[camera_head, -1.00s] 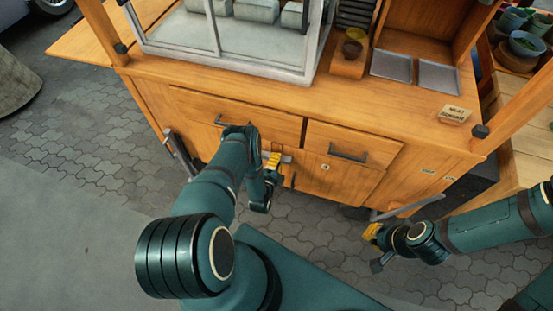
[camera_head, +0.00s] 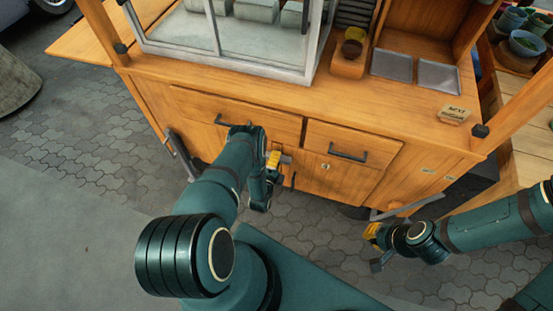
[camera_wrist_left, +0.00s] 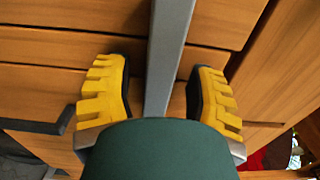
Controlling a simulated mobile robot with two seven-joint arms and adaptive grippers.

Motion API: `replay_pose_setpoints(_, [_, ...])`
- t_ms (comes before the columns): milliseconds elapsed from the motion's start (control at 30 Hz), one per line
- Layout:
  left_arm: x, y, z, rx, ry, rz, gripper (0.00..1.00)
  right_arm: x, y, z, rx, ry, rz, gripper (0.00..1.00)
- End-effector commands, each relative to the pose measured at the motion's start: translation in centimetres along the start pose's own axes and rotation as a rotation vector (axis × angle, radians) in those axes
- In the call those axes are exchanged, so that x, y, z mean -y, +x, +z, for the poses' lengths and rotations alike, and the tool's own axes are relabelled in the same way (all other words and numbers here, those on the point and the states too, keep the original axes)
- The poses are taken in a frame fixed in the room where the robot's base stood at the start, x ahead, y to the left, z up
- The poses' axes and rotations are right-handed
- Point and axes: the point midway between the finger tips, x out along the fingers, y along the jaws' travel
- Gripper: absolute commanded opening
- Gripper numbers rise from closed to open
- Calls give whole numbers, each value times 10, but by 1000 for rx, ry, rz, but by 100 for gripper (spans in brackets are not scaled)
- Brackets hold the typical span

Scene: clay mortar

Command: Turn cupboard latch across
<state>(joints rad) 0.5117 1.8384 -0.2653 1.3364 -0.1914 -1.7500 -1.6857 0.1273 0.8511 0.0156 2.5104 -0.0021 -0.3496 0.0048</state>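The cupboard latch is a grey metal bar (camera_wrist_left: 170,50) across the wooden front. In the left wrist view it runs between the two yellow fingers of my left gripper (camera_wrist_left: 160,100). The fingers are open, with a gap to the bar on the left and a narrower one on the right. The green palm hides the bar's lower part. In the head view only a short end of the latch (camera_head: 286,159) shows beside my left gripper (camera_head: 268,180). My right gripper (camera_head: 375,249) is at the lower right, its fingers apart and empty.
The wooden cart (camera_head: 400,125) has a left drawer handle (camera_head: 232,125) close above my left gripper and a right drawer handle (camera_head: 348,154). Paving (camera_head: 80,130) lies open at left.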

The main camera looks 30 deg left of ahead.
Motion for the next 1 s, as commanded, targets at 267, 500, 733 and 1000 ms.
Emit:
replay_pose_setpoints(267, [-1, -4, -1, -1, -2, 4, 55, 0, 0, 0, 0, 0, 0, 0])
replay_pose_setpoints(500, [-2, -36, -1, -2, -2, 8, 55, 0, 0, 0, 0, 0, 0, 0])
replay_pose_setpoints(733, [-1, -67, -1, -1, -1, 4, 55, 0, 0, 0, 0, 0, 0, 0])
replay_pose_setpoints(1000, [0, -76, 0, -1, -1, 2, 55, 0, 0, 0, 0, 0, 0, 0])
